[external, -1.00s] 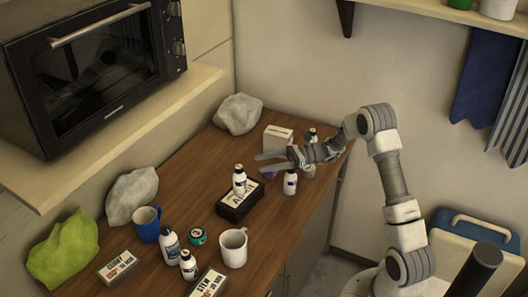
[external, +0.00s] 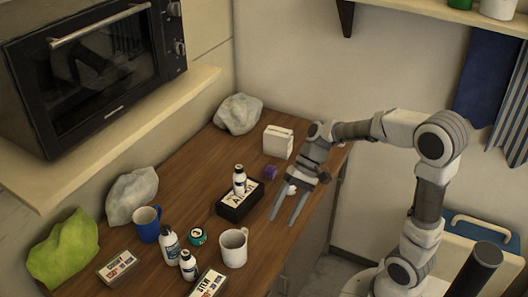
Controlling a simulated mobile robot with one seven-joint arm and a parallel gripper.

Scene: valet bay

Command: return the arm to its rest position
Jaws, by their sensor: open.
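My gripper (external: 290,207) is open and appears empty, its two long fingers pointing down and toward the front of the wooden counter. It is right of the black box (external: 239,205) with a white bottle (external: 239,180) standing on it. My arm rises from the base at the lower right and bends over at the elbow. A white bottle (external: 291,189) is mostly hidden behind the gripper.
The counter (external: 186,198) also holds a white box (external: 278,141), a purple item (external: 270,172), a blue mug (external: 147,224), a white mug (external: 233,248), bottles (external: 169,243), and label blocks (external: 117,267). An oven (external: 95,70) sits on a shelf at left.

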